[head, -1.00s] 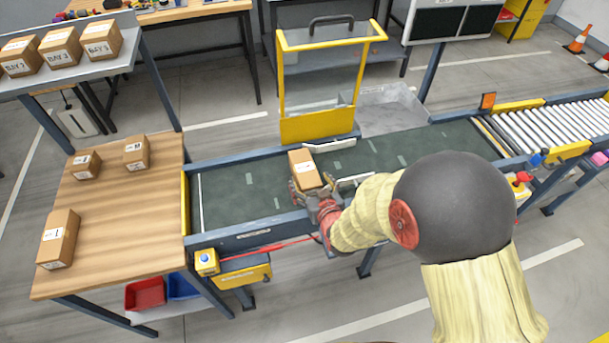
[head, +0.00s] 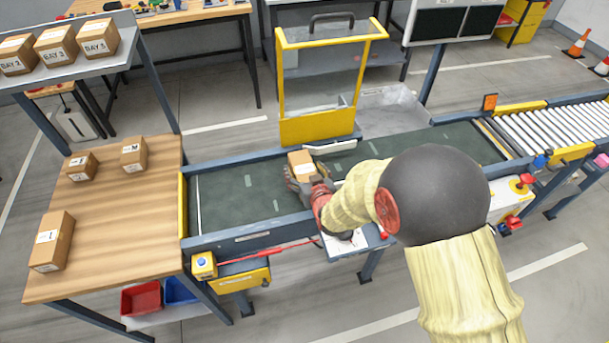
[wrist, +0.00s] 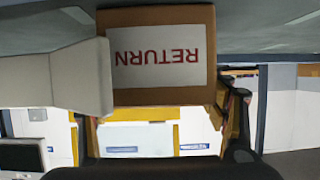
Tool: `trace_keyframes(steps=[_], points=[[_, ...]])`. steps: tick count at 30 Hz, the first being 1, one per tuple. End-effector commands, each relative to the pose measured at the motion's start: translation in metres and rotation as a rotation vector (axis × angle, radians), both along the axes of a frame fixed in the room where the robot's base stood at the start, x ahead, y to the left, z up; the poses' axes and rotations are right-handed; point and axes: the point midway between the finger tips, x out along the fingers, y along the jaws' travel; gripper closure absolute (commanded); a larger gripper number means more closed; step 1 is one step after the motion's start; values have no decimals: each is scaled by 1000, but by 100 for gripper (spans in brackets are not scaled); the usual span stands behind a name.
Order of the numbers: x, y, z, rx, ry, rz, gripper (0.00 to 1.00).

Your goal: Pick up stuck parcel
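The parcel is a small brown box (head: 301,162) on the dark green conveyor belt (head: 245,188), near the foot of the yellow-framed guard. In the wrist view the box (wrist: 190,88) carries a white label reading RETURN, upside down. My gripper (head: 306,175) is at the near end of the box. In the wrist view a pale finger overlaps the box's left edge, and a dark finger stands right of it with a small gap. The gripper looks open around the box. Contact on the left side cannot be told, and my arm partly hides the fingers in the head view.
The yellow-framed guard (head: 316,130) stands behind the box, with a grey tray (head: 392,112) beside it. A wooden table (head: 110,225) with several parcels is at left. Steel rollers (head: 550,128) continue at right. A control box with a red button (head: 525,180) stands near my arm.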

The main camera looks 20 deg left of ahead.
Motion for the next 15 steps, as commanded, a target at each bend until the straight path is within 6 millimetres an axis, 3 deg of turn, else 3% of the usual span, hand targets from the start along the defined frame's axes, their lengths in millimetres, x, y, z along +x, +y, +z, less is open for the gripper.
trace_keyframes(steps=[15], points=[[0,0,0,0,0,0,59]])
